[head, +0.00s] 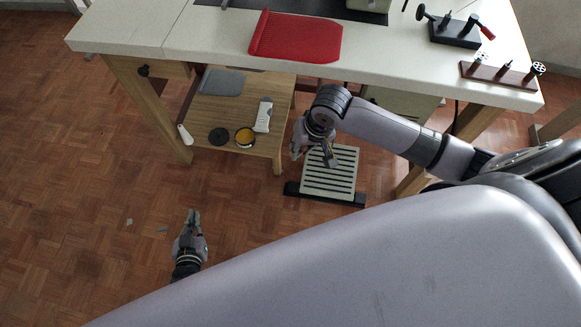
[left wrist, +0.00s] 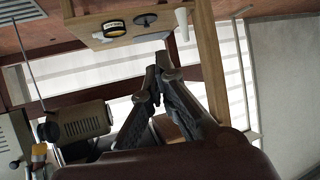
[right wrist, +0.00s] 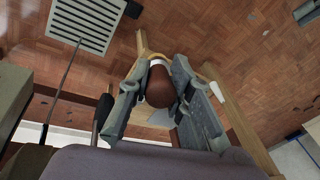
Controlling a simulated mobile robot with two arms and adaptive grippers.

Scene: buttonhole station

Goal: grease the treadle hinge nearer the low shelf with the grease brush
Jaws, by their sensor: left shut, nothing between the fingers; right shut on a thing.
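The right wrist view shows the brown round handle end (right wrist: 160,86) between the shut fingers (right wrist: 155,85). The treadle (right wrist: 85,22) shows there at upper left. A black bar (head: 325,196) runs along its lower edge; the hinges are too small to make out. The low shelf (head: 195,112) is left of the treadle. My left gripper (head: 193,218) is shut and empty over the floor.
The floor at left is mostly clear.

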